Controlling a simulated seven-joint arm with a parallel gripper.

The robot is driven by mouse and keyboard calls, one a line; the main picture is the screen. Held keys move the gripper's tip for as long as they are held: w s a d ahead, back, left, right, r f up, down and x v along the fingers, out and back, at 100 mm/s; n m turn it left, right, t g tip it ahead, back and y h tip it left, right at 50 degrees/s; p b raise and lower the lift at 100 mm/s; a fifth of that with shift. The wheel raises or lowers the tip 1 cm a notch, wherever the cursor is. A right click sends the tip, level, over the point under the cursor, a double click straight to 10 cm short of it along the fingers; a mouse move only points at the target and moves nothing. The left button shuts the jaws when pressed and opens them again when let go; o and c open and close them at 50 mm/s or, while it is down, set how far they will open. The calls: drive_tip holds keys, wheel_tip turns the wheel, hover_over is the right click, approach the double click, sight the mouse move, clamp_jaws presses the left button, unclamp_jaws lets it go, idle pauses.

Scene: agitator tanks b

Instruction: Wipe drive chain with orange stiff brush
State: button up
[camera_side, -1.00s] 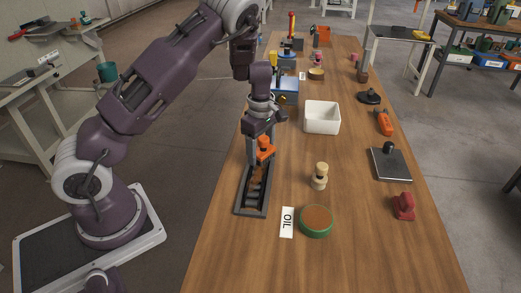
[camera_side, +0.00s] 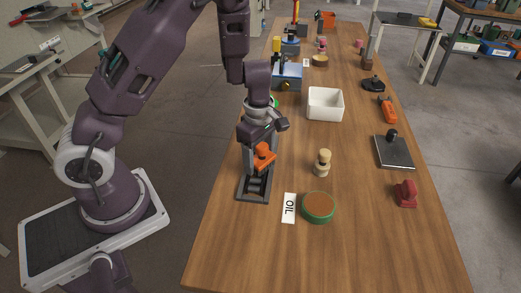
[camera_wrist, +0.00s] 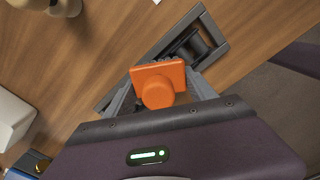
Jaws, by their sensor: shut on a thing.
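The orange brush (camera_side: 263,159) is between the fingers of my gripper (camera_side: 261,150), which is shut on it. In the wrist view the brush's orange block and round knob (camera_wrist: 158,88) show between the two grey fingers; its bristles are hidden beneath. The drive chain sits in a dark grey rectangular frame (camera_side: 253,198) on the table. The brush is over this frame, and part of the dark chain or its wheel (camera_wrist: 192,47) shows past the brush in the wrist view. Whether the bristles touch the chain I cannot tell.
An OIL label (camera_side: 289,208) and a green-rimmed round tin (camera_side: 318,207) lie in front right of the frame. A wooden peg-like item (camera_side: 322,163) stands to its right. A white bin (camera_side: 325,104) and a blue box (camera_side: 287,76) are behind. Table between them is clear.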

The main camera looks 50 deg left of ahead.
sight(257, 166)
drive_tip(key=shift+s+d+r, duration=0.15)
drive_tip(key=shift+s+d, duration=0.9)
drive_tip(key=shift+d, duration=0.05)
drive_tip(key=shift+s+d+r, duration=0.25)
drive_tip(key=shift+s, duration=0.1)
drive_tip(key=shift+s+d, duration=0.2)
drive_tip(key=shift+s, duration=0.15)
wheel_tip(257, 166, up, 4)
drive_tip(key=shift+w+r, duration=0.1)
drive_tip(key=shift+w, duration=0.05)
drive_tip(key=shift+r, duration=1.75)
drive_tip(key=shift+a, duration=0.1)
